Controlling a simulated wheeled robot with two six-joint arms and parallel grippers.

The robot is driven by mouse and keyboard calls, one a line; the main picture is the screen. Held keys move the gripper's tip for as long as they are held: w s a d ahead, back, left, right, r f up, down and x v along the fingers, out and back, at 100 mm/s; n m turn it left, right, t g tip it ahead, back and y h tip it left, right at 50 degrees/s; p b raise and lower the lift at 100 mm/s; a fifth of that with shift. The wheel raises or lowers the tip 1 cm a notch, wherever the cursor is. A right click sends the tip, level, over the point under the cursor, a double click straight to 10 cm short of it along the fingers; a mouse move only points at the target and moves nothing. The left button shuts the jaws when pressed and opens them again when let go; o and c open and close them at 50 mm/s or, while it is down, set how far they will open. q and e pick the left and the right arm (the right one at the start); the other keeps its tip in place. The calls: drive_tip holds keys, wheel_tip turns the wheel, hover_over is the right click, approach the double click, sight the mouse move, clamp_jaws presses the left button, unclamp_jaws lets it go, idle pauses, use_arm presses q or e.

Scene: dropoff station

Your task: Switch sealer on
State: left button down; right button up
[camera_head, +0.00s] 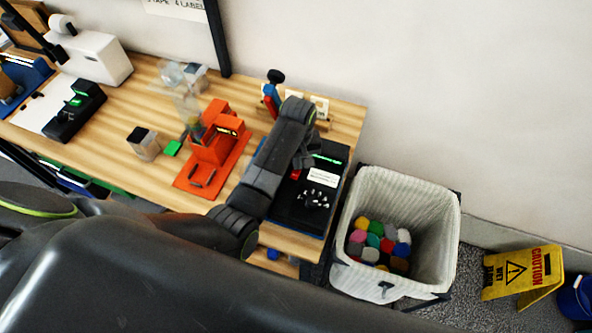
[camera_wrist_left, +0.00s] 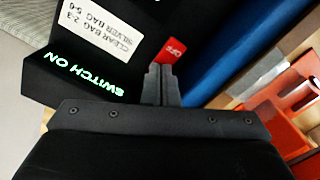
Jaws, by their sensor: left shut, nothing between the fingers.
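The sealer is a black box (camera_head: 325,163) at the right end of the wooden table. It has a white label, and a dark knob on its front part. In the left wrist view, its black face (camera_wrist_left: 105,60) shows a green lit "SWITCH ON" text, the label and a red rocker switch (camera_wrist_left: 173,49) marked "OFF". My left gripper (camera_head: 299,168) reaches over the sealer from the left. In the left wrist view its closed, empty fingertips (camera_wrist_left: 160,68) are right at the lower edge of the red switch; I cannot tell whether they touch it. My right gripper is not in view.
An orange machine (camera_head: 220,150) stands left of my left arm. A black scale (camera_head: 75,110) and a white printer-like box (camera_head: 95,57) are farther left.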

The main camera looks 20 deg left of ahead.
use_arm(q)
drive_tip(key=shift+s+f, duration=0.1)
drive_tip(key=shift+f, duration=0.05)
drive_tip(key=shift+r+p, duration=1)
drive_tip(key=shift+r, duration=2.5)
